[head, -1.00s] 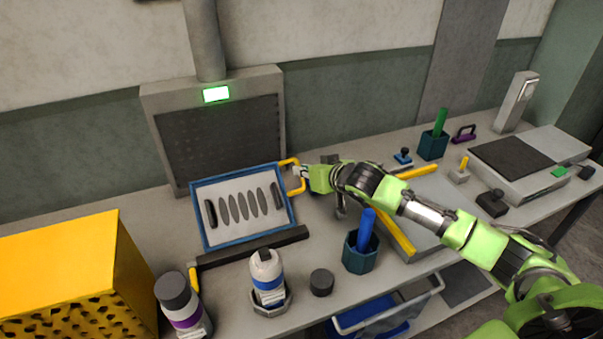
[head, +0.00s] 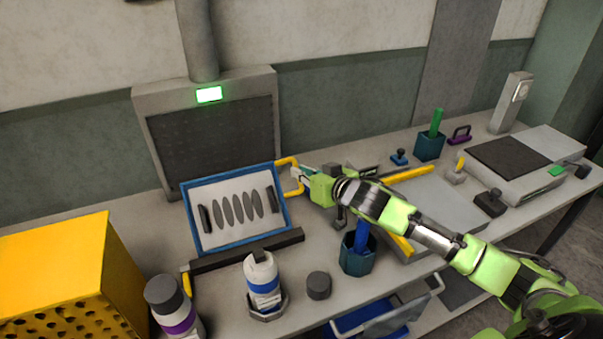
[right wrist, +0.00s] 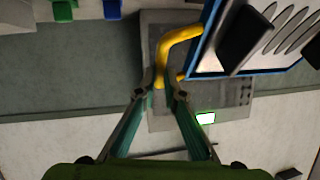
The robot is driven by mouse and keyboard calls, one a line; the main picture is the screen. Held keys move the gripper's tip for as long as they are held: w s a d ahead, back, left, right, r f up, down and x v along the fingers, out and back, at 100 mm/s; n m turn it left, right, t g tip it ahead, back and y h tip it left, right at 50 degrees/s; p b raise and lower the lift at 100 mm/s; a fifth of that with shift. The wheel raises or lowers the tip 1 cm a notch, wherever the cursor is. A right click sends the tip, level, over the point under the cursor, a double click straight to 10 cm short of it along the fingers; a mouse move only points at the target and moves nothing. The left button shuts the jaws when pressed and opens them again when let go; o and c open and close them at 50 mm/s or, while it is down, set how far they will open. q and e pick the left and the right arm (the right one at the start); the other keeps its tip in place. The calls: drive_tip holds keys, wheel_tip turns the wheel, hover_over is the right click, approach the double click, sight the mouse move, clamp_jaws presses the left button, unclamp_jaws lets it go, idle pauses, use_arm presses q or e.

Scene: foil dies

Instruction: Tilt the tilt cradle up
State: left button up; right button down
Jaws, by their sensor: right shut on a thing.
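The tilt cradle (head: 196,227) is a blue-framed tray with a pale plate, several dark oval slots and two black bars. It stands tilted up, its lower edge by a dark base bar (head: 250,250), its face toward me. A yellow handle (head: 287,162) sticks out from its right side. My right gripper (head: 297,173) is shut on this handle. In the right wrist view the fingers (right wrist: 168,92) close around the yellow handle (right wrist: 178,38), beside the cradle's blue edge (right wrist: 205,35). My left gripper is not in view.
A grey panel with a lit green lamp (head: 209,95) stands behind the cradle. A yellow box (head: 52,262), a purple-banded bottle (head: 172,305), a white bottle (head: 262,278) and a black puck (head: 318,285) stand in front. A teal cup (head: 357,255) stands below my right arm.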

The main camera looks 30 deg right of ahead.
drive_tip(key=shift+r, duration=0.15)
drive_tip(key=c, duration=2.1)
unclamp_jaws()
drive_tip(key=shift+c, duration=0.2)
drive_tip(key=shift+s, duration=0.3)
drive_tip(key=shift+w, duration=0.1)
drive_tip(key=shift+r, duration=0.3)
wheel_tip(320, 180, up, 10)
drive_tip(key=shift+f, duration=0.2)
drive_tip(key=shift+f, duration=0.1)
